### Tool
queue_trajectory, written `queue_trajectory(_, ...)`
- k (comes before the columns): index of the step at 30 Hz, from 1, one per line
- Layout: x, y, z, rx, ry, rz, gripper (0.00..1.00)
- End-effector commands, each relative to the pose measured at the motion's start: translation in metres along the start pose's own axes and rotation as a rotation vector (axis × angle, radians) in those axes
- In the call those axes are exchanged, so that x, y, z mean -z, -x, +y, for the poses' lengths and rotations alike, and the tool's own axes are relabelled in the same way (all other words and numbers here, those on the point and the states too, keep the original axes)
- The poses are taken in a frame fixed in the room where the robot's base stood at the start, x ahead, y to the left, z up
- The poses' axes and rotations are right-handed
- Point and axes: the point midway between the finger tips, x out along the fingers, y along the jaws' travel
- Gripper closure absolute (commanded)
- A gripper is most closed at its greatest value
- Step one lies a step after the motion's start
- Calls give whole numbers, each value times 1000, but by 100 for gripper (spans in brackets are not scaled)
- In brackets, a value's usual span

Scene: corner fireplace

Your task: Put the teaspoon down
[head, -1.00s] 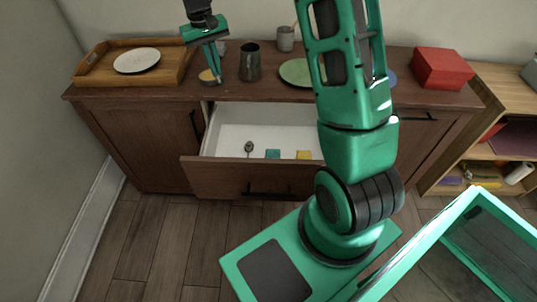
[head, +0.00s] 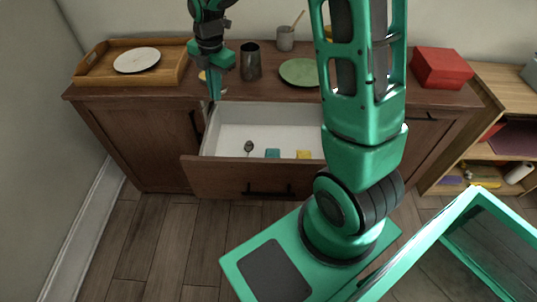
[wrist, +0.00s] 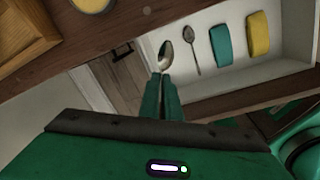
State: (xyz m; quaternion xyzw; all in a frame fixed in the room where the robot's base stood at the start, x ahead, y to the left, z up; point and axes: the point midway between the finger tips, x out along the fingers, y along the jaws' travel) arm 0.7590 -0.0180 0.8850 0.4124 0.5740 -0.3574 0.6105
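My gripper (head: 214,93) points down near the cabinet's front edge, by the left back corner of the open drawer (head: 230,175). In the wrist view its fingers (wrist: 162,78) are close together on the handle end of a metal teaspoon (wrist: 165,52), whose bowl sticks out past the fingertips. The held teaspoon cannot be made out in the head view. A second spoon (wrist: 191,45) lies in the drawer; it also shows in the head view (head: 249,147).
The drawer also holds a teal block (head: 272,153) and a yellow block (head: 303,155), with bare white floor around them. On the cabinet top stand a wooden tray (head: 90,76) with a plate (head: 137,60), a dark mug (head: 250,62), a grey cup (head: 285,40), a green plate (head: 298,72) and a red box (head: 442,68).

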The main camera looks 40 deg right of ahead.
Motion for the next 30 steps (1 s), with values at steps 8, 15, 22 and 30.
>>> queue_trajectory(8,20,-54,-17,2,419,49,100)
queue_trajectory(15,25,-120,-28,-3,534,58,100)
queue_trajectory(22,27,-150,-33,-5,557,58,100)
queue_trajectory(30,27,-191,-37,-5,557,58,100)
